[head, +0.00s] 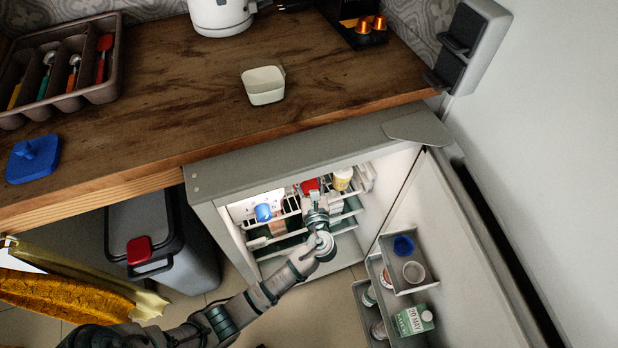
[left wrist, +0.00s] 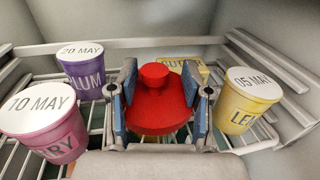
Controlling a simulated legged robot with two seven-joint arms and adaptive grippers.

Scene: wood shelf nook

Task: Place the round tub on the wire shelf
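The round tub, with a red lid and knob (left wrist: 157,110), is between the two fingers of my left gripper (left wrist: 160,92) in the left wrist view. The fingers sit close against both its sides, and its lower body is hidden. In the head view the red lid (head: 310,186) shows inside the open fridge, just beyond my left gripper (head: 314,200). The wire shelf (left wrist: 97,118) shows as white bars around and below the tub. I cannot tell whether the tub's base touches the bars. My right gripper is not in view.
On the wire shelf are a pink tub (left wrist: 45,125), a purple tub (left wrist: 82,72), a yellow tub (left wrist: 245,100) and a partly hidden yellow one (left wrist: 186,66) behind. The open fridge door (head: 465,260) stands at right. The counter (head: 170,90) overhangs the fridge.

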